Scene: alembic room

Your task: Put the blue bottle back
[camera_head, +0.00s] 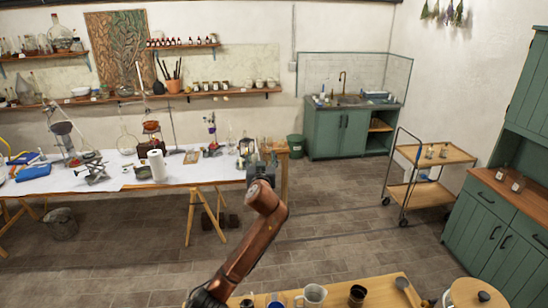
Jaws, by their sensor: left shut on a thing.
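My left arm reaches up from the bottom of the head view, and its dark left gripper (261,160) is at the right end of the long white table (100,178). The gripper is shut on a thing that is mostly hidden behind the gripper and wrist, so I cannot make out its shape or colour. I cannot pick out a blue bottle with certainty. My right gripper is not in view.
Glassware and stands crowd the white table. A wooden table (385,290) with mugs is at the bottom. Wall shelves (205,92) hold jars. The middle floor is clear.

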